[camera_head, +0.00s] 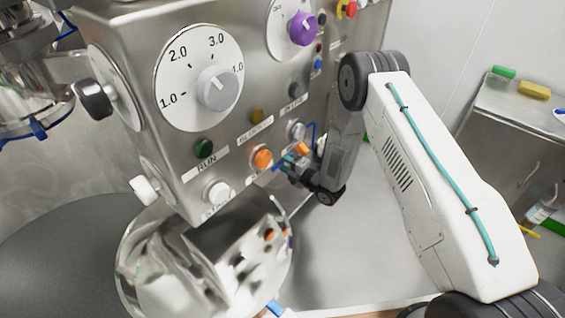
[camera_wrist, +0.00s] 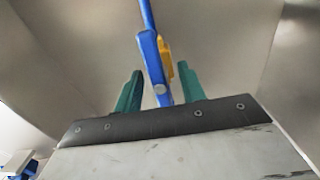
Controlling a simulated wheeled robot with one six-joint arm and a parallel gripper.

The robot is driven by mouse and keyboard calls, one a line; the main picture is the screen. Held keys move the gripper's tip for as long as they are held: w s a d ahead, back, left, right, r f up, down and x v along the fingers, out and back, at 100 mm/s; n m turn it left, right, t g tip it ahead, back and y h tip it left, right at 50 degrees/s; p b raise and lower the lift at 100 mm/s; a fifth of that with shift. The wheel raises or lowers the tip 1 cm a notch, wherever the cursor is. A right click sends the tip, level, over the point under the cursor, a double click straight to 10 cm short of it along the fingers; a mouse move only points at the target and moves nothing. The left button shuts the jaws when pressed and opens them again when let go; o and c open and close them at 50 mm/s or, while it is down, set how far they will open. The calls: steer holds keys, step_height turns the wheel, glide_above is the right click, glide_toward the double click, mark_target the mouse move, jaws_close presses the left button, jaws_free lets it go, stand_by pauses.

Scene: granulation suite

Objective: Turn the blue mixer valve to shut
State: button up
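In the wrist view a blue lever (camera_wrist: 152,62) with a yellow part (camera_wrist: 165,58) beside it reaches down between the two green fingers of my gripper (camera_wrist: 160,88). The fingers are apart, with a gap visible on the left side of the lever. I cannot tell whether the right finger touches it. My arm hides much of that area, so the valve's position is unclear there.
The panel has a grey dial knob (camera_head: 217,88), a purple knob (camera_head: 302,28), an orange button (camera_head: 262,158) and a green button (camera_head: 204,148) close to my gripper. A shiny steel vessel (camera_head: 150,262) stands below. A steel cabinet (camera_head: 515,125) is at right.

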jaws_close()
steer(key=shift+m, duration=0.3)
steer(key=m, duration=0.3)
steer(key=shift+m, duration=0.3)
steer(key=m, duration=0.4)
steer(key=shift+m, duration=0.3)
steer(key=m, duration=0.4)
steer(key=shift+m, duration=2.5)
steer(key=shift+f, duration=0.1)
